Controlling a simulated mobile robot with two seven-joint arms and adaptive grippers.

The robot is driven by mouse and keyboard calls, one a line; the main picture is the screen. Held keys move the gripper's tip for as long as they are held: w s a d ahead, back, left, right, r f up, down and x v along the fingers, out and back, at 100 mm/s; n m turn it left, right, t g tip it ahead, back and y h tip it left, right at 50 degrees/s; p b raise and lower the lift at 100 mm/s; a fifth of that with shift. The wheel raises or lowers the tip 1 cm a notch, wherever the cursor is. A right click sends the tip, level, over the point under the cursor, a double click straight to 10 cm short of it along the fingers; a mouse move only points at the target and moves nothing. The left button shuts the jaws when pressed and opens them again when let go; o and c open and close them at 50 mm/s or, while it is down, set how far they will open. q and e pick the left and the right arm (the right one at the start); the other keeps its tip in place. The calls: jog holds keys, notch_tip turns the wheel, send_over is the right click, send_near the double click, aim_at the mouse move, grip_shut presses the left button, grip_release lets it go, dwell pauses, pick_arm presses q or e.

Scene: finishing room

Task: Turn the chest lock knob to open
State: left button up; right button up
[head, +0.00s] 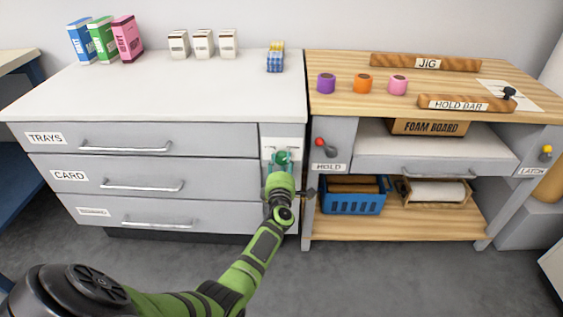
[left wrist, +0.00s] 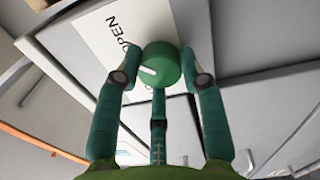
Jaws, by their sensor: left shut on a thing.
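The green lock knob (head: 282,157) is on a white label plate (head: 269,145) at the right end of the grey chest's front (head: 281,131). In the left wrist view the round knob (left wrist: 163,62) has a white pointer mark towards its lower left. The word OPEN is printed on the plate (left wrist: 98,30), up and left of the knob; other lettering is hidden behind a finger. My left gripper (head: 280,166) reaches the knob from the front, and its teal fingers (left wrist: 160,80) are closed around it. My right gripper is not in view.
The chest drawers, marked TRAYS (head: 45,138) and CARD (head: 70,176) among them, are shut. A wooden-topped bench (head: 440,80) adjoins on the right, with a red HOLD knob (head: 320,141) and a blue crate (head: 352,205). Grey floor (head: 400,280) is clear in front.

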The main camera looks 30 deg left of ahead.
pick_arm(q)
jog(key=shift+w+r, duration=0.1)
jog(key=shift+r, duration=0.1)
jog(key=o, duration=1.1)
jog(key=shift+d+f, duration=0.1)
jog(key=shift+o, duration=0.2)
jog(key=shift+f, duration=0.1)
jog(key=v, duration=1.2)
jog(key=shift+d, duration=0.1)
